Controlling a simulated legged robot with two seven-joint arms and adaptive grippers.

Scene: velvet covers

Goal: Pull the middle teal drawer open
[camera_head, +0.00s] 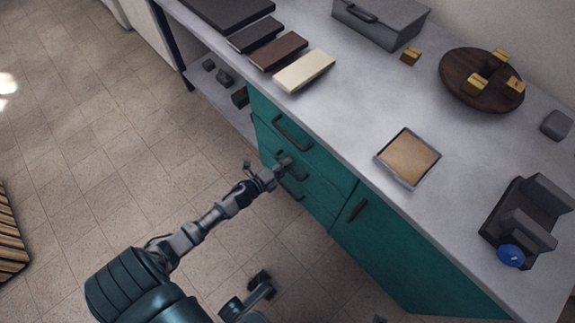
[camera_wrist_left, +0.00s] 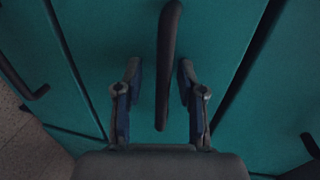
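The middle teal drawer (camera_head: 318,187) is in the teal cabinet under the counter, between an upper and a lower drawer. Its front looks flush with the cabinet. Its dark bar handle (camera_wrist_left: 168,60) shows in the left wrist view, where the teal drawer front (camera_wrist_left: 215,50) fills the middle. My left gripper (camera_head: 284,166) is at this handle and partly covers it. In the left wrist view its two fingers (camera_wrist_left: 158,82) are apart, one on each side of the handle, with visible gaps. A dark part at the bottom of the head view may be my right gripper (camera_head: 262,284); its fingers are unclear.
The upper drawer handle (camera_head: 292,132) is just above my left gripper, and the lower handle (camera_head: 291,189) just below. A teal door (camera_head: 390,250) is to the right. The grey counter (camera_head: 350,110) holds boxes, a tray (camera_head: 408,158) and a round board (camera_head: 460,88). The tiled floor (camera_head: 130,140) in front is clear.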

